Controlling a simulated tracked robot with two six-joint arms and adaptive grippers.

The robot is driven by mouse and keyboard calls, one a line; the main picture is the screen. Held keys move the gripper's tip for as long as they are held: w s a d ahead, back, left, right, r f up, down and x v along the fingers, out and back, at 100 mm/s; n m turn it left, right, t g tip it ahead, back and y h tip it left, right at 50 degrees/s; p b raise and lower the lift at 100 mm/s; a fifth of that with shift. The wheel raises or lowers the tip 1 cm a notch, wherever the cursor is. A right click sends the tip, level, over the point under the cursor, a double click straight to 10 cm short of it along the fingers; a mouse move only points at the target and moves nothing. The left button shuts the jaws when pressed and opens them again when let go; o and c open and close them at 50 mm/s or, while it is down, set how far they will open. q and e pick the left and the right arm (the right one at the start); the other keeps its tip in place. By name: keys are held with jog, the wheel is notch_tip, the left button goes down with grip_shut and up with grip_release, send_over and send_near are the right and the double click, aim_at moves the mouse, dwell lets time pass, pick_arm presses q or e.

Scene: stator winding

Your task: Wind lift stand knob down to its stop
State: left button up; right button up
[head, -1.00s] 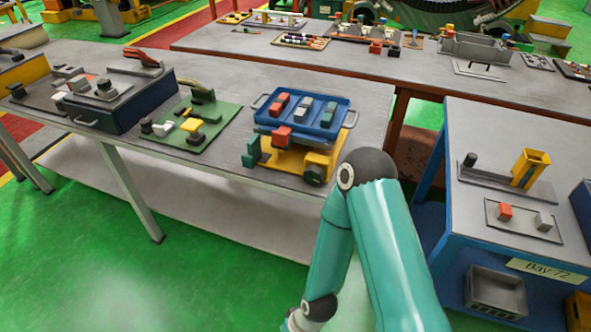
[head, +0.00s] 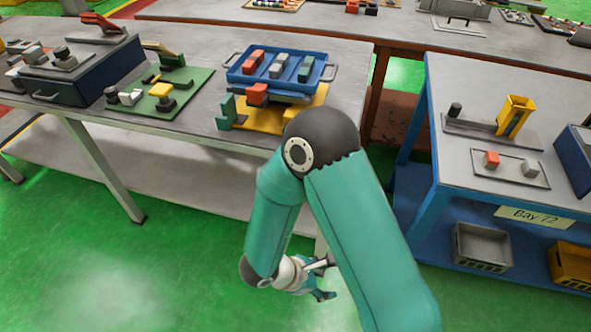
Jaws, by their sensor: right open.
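The lift stand has a yellow base (head: 262,119) on the grey table, with a blue tray (head: 313,86) on top. The tray holds a red, a grey and a green block. A red block (head: 257,94) sits at the stand's front, under the tray's edge. The stand's dark round knob is hidden behind my right arm's elbow. My right gripper (head: 327,281) is open and empty. It hangs low over the green floor, in front of the table and well below the stand. My left gripper is not in view.
A green board (head: 190,84) with small parts lies left of the stand, and a dark blue box (head: 85,82) beyond it. A blue-framed bench (head: 450,75) with a yellow holder (head: 514,114) stands at right. A gap separates the table from this bench.

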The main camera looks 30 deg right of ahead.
jog(key=w+a+r+n+t+h+b, duration=0.2)
jog(key=w+r+n+t+h, duration=0.3)
jog(key=w+r+t, duration=1.15)
pick_arm(q)
jog(key=p, duration=0.3)
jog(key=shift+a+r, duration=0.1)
pick_arm(e)
jog(key=w+d, duration=0.4)
jog(key=w+d+r+g, duration=0.1)
jog(key=w+d, duration=0.3)
jog(key=w+d+r+m+g+h, duration=0.1)
jog(key=w+d, duration=0.3)
jog(key=w, duration=0.1)
jog(key=shift+d+g, duration=0.25)
